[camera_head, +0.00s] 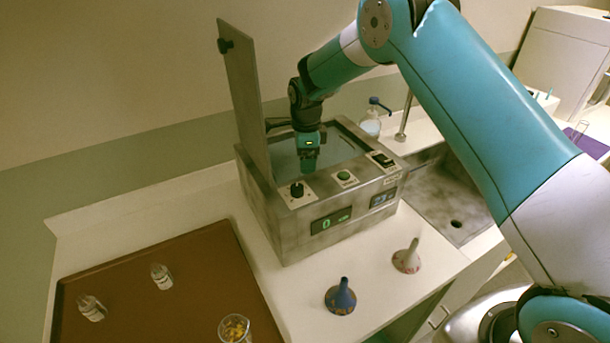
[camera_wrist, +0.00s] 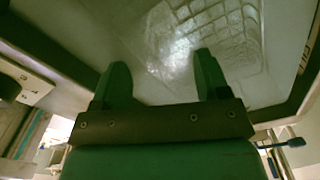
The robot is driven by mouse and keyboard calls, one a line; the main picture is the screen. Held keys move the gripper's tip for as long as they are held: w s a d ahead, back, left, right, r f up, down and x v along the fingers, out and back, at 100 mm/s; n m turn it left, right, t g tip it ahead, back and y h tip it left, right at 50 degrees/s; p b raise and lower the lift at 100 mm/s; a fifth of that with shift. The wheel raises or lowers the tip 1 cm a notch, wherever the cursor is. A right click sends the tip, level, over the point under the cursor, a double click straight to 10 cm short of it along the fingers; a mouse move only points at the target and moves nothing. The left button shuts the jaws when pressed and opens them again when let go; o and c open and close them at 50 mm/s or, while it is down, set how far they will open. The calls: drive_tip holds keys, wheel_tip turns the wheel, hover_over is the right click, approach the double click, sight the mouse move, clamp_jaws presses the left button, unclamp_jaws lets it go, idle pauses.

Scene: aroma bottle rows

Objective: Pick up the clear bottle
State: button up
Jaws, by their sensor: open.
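Two small clear bottles stand on the brown tray (camera_head: 200,262) in the head view, one at the left (camera_head: 91,308) and one nearer the tray's middle (camera_head: 162,276). My gripper (camera_head: 308,166) is far from them, reaching down into the open tank of a grey metal bath machine (camera_head: 285,232). In the wrist view the two green fingers (camera_wrist: 160,62) are spread apart with nothing between them. Beneath them is the tank floor with a bright mesh pattern (camera_wrist: 205,45). No bottle shows in the wrist view.
The machine's raised lid (camera_head: 243,95) stands upright left of my gripper. A glass with yellow pieces (camera_head: 235,329) is at the tray's front edge. A blue-topped wash bottle (camera_head: 371,124) and a sink (camera_head: 450,195) are beyond.

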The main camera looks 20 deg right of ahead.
drive_tip(key=shift+a+f+p, duration=0.1)
drive_tip(key=shift+f+p, duration=1.7)
drive_tip(key=shift+f, duration=1.3)
drive_tip(key=shift+c, duration=0.3)
drive_tip(key=c, duration=1)
drive_tip(key=shift+c, duration=0.2)
drive_tip(key=shift+r, duration=0.15)
